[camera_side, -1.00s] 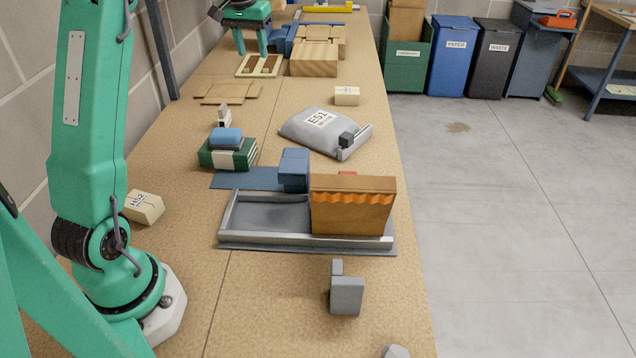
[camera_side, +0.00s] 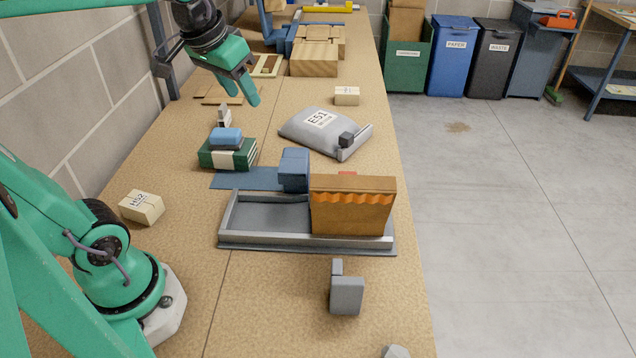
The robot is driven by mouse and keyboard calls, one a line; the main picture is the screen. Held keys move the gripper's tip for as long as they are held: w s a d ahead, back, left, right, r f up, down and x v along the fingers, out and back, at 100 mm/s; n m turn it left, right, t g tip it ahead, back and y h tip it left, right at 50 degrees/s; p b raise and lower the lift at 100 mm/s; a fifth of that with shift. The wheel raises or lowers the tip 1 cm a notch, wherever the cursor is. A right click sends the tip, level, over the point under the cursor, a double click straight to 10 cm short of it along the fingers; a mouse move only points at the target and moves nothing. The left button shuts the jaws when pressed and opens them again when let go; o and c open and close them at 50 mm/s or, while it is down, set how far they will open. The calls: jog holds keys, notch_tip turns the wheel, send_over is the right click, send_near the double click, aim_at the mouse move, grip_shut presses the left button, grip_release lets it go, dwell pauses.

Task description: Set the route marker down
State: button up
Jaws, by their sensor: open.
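I cannot tell for sure which object is the route marker, as no label naming it can be read. A small pale upright piece with a grey top (camera_side: 224,117) stands behind the green bundle. A cream tray with brown recesses (camera_side: 266,65) lies farther back, partly hidden by my gripper. My gripper (camera_side: 246,92) is green with a dark wrist. It is tilted, its fingers pointing down and to the right. It is open, with nothing seen between the fingers, above the bench between the cream tray and the small upright piece.
A green bundle (camera_side: 226,157) bears a blue piece. A grey bag marked E51 (camera_side: 319,124), a cream block (camera_side: 347,95) and wooden blocks (camera_side: 314,60) are nearby. A grey walled tray (camera_side: 262,240) holds an orange-brown box (camera_side: 352,206). The bench's front middle is mostly clear.

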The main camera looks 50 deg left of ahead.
jog(key=s+d+f+m+t, duration=0.1)
jog(key=s+d+f, duration=0.3)
jog(key=s, duration=0.4)
jog(key=shift+d+f+m+h, duration=0.25)
jog(key=shift+f+m+h, duration=0.05)
jog(key=shift+f, duration=0.35)
